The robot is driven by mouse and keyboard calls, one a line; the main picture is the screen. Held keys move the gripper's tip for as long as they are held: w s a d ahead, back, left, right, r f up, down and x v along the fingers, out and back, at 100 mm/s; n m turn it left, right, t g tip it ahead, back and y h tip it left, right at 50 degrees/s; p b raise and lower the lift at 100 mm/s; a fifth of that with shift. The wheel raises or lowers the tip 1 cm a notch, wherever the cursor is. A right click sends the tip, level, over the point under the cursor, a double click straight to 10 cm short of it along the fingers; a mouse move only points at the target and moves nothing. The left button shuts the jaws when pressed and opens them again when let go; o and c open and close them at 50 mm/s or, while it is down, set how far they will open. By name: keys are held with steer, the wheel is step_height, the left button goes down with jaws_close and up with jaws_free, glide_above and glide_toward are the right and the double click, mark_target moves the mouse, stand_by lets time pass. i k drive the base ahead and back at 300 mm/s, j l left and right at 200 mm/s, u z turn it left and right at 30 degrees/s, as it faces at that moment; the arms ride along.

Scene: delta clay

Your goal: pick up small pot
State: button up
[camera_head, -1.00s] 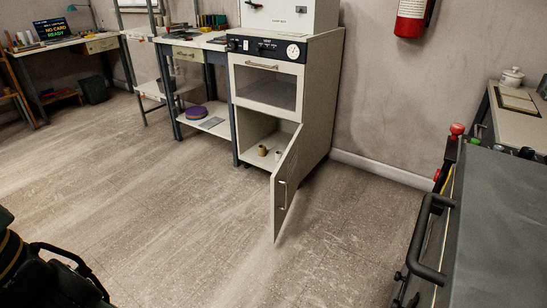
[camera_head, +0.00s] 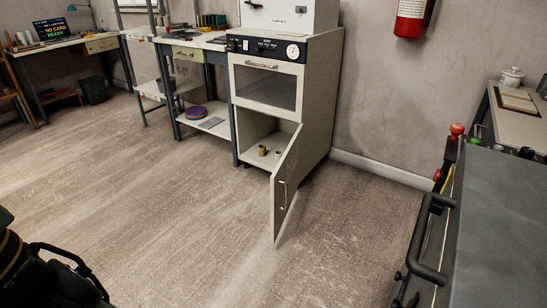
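Two small pot-like items stand inside the open lower compartment of the white cabinet (camera_head: 325,100). One is a small brown cylinder (camera_head: 262,150). The other is a smaller pale item (camera_head: 278,154) to its right, close to the open door. A white lidded pot (camera_head: 512,77) stands on the bench at the far right. I cannot tell which of these is the small pot. I see no gripper that I can make out in this view.
The cabinet door (camera_head: 285,185) hangs open towards me. A grey-topped unit with a black handle (camera_head: 425,235) fills the lower right. A dark object (camera_head: 65,275) I cannot identify is at lower left. Open floor (camera_head: 170,220) lies between.

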mark_target(279, 157)
steer(key=j+u, duration=0.6)
steer(key=i+j, duration=0.8)
steer(key=j, duration=0.15)
steer(key=i+j, duration=0.1)
steer(key=i, duration=0.65)
steer(key=i+j, duration=0.1)
steer(key=i, duration=0.6)
steer(key=i+z, duration=0.35)
steer(key=i+j+z, duration=0.15)
steer(key=i+z, duration=0.2)
steer(key=i+j+z, duration=0.4)
steer(key=i+z, duration=0.3)
steer(key=i+j+z, duration=0.15)
steer(key=z, duration=0.3)
steer(key=i+j+z, duration=0.2)
steer(key=z, duration=0.2)
steer(key=i+j+z, duration=0.2)
steer(key=j, duration=0.15)
steer(key=i+j+z, duration=0.15)
steer(key=j, duration=0.2)
